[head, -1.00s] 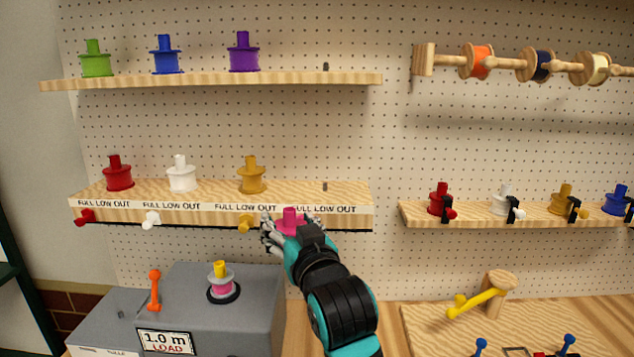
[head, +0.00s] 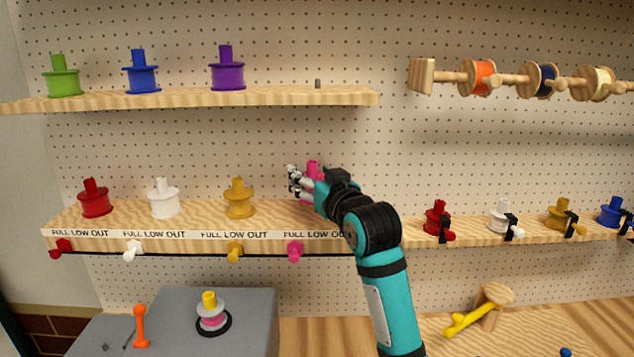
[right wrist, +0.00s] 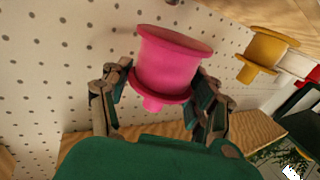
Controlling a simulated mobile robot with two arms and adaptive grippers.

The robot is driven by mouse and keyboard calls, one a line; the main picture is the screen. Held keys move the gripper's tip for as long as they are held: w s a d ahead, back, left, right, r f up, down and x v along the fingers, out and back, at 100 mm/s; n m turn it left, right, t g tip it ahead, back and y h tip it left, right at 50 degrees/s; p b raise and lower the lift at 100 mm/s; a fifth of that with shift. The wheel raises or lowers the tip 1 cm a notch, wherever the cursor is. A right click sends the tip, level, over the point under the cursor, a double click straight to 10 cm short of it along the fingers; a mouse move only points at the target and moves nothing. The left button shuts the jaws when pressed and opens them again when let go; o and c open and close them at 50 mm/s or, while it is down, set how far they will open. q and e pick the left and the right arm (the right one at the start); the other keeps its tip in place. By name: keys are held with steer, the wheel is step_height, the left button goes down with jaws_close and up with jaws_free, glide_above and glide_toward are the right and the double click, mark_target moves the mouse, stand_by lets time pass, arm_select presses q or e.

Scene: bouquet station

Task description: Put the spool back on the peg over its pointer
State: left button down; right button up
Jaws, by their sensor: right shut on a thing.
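The pink spool (head: 312,168) is in my right gripper (head: 302,186), just above the lower left shelf (head: 270,215). In the right wrist view, the pink spool (right wrist: 168,68) sits between the two fingers (right wrist: 158,95), its narrow neck toward the palm. The pink pointer (head: 294,251) hangs under the label strip, below and slightly left of the gripper. The lower shelf's peg near there is hidden behind my gripper and arm. I cannot tell whether the spool touches the shelf. My left gripper is out of view.
Red (head: 95,198), white (head: 163,198) and mustard (head: 239,198) spools stand left on the same shelf. The upper shelf (head: 200,98) overhangs, with a bare peg (head: 317,84). Another shelf (head: 480,232) with spools is at right. A grey box (head: 250,310) is below.

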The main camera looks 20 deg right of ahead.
steer(key=shift+w+d, duration=0.25)
steer(key=shift+d, duration=0.35)
step_height(320, 180, down, 3)
steer(key=shift+f+p, duration=0.1)
steer(key=shift+p, duration=0.7)
steer(key=shift+f, duration=0.15)
steer(key=o, duration=1.3)
steer(key=shift+f, duration=0.1)
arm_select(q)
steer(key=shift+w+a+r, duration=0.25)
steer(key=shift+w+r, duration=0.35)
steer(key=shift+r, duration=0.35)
